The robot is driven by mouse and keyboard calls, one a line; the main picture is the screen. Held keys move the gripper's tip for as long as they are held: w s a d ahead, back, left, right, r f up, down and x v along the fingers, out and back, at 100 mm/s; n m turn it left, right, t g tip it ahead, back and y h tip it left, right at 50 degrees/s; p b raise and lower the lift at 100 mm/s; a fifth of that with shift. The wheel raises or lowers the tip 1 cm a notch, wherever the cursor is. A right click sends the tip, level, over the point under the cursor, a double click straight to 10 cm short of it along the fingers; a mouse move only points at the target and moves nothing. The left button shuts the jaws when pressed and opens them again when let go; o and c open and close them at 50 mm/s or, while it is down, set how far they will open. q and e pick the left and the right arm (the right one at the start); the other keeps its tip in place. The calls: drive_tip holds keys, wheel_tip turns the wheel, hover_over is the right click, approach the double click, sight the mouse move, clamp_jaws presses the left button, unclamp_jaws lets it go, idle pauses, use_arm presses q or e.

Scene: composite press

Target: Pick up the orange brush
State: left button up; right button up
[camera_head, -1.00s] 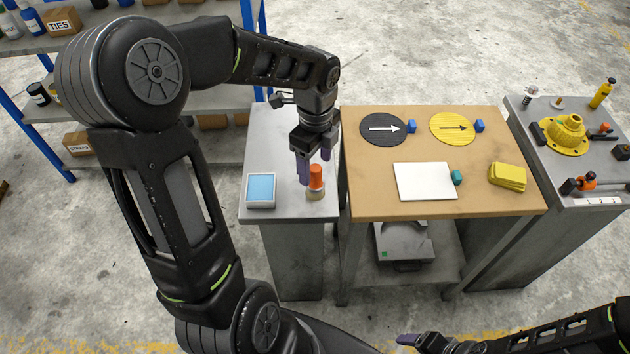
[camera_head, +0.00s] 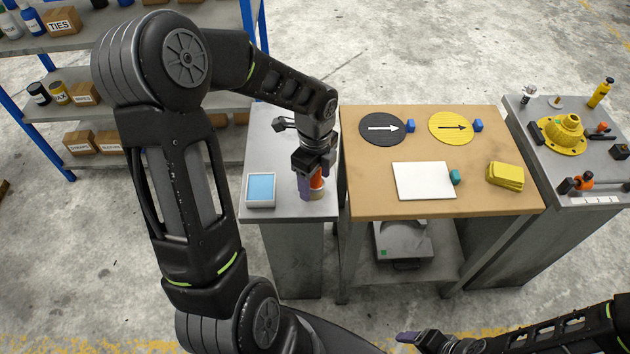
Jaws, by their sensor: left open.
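The orange brush (camera_head: 317,181) stands upright on the grey side table (camera_head: 285,211), with its orange handle up and its pale lower end on the surface. My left gripper (camera_head: 312,186) is open and pointing down at the brush, with its purple-tipped fingers around or close beside the handle. The fingers and the gripper body hide part of the brush, and I cannot tell whether they touch it. My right gripper (camera_head: 410,340) is low at the bottom edge, away from the tables; only part of it shows.
The wooden table (camera_head: 380,204) holds a black disc (camera_head: 382,128), a yellow disc (camera_head: 451,127), a white sheet (camera_head: 423,180) and yellow cloths (camera_head: 505,176). A shelf (camera_head: 150,103) stands behind left.

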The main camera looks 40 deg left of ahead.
use_arm(q)
drive_tip(key=shift+c, duration=0.6)
clamp_jaws()
idle(0.4)
